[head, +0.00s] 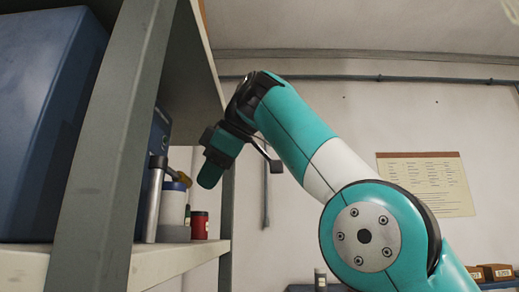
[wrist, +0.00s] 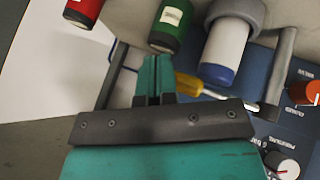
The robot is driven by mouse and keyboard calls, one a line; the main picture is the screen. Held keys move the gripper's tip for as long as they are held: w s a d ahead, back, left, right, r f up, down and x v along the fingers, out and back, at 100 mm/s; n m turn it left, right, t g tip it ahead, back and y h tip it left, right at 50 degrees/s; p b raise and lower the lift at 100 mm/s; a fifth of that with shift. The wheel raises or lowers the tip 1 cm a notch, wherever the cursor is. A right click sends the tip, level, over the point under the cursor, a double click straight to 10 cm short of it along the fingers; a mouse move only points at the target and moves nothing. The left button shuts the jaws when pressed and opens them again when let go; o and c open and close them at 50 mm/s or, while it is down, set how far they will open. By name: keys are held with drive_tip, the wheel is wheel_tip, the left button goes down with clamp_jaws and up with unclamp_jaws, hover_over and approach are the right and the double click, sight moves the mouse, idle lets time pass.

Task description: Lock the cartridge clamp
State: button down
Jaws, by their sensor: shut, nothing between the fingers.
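A white cartridge with a blue end (wrist: 226,48) sits in a grey ring-shaped holder (wrist: 238,10) in the wrist view; it also stands on the shelf in the head view (head: 173,205). A yellow handle (wrist: 193,86) with a metal rod lies across near the cartridge's blue end; it shows above the cartridge in the head view (head: 183,179). I cannot tell whether this is the clamp's lever. My gripper (wrist: 153,62) is shut and empty, its teal fingers left of the yellow handle and partly in front of its surroundings. In the head view my gripper (head: 209,177) hangs at the shelf's open side.
A green cylinder (wrist: 172,22) and a red cylinder (wrist: 82,12) stand beside the cartridge. A blue panel (wrist: 265,75) carries an orange-red knob (wrist: 305,92) and another knob (wrist: 283,166). A grey shelf post (head: 105,150) and a blue box (head: 45,110) are at left. Right of the shelf is open.

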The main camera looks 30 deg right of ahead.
drive_tip(key=shift+w+a+n+y, duration=0.35)
drive_tip(key=shift+a+n+y, duration=0.15)
drive_tip(key=shift+n, duration=0.2)
